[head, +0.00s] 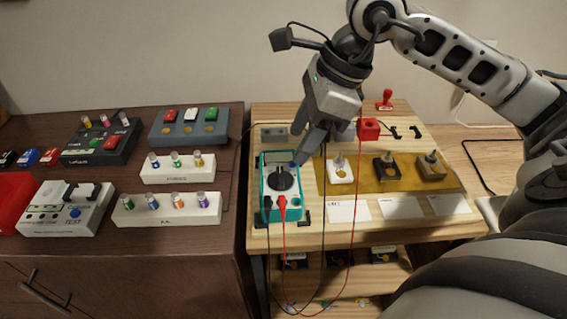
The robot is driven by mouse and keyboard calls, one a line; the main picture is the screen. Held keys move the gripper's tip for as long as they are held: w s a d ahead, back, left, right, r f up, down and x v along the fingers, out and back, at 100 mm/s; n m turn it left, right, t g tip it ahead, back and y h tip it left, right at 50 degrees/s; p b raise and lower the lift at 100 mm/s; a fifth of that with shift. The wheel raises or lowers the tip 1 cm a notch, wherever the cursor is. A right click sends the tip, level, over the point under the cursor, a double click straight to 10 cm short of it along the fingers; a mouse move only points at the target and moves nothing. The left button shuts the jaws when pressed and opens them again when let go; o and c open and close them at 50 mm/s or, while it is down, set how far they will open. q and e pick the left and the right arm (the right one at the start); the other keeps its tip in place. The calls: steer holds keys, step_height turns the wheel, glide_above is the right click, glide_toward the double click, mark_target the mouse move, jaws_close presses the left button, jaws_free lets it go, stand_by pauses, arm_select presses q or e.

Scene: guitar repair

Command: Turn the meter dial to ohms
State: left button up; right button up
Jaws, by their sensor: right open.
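The teal meter (266,206) lies on the light wooden bench. Its dark round dial (281,178) sits in the middle of a pale face, too small for me to read its markings or setting. A red plug and a black plug are in its lower edge, with leads hanging over the bench front. My right gripper (307,155) points down over the meter's upper right corner, beside the dial. It is open, and its fingers partly hide that corner. I cannot tell whether a fingertip touches the meter. My left gripper is not in view.
A tan mat (440,186) right of the meter holds several switch-like parts. White cards (400,207) lie in front. A red block (369,129) and red stamp (385,100) stand behind. The dark cabinet (228,232) at left carries pedals and knob racks.

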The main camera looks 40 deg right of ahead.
mark_target(279, 174)
steer(key=x, duration=0.7)
steer(key=shift+w+f, duration=0.1)
steer(key=shift+f, duration=0.15)
steer(key=c, duration=0.7)
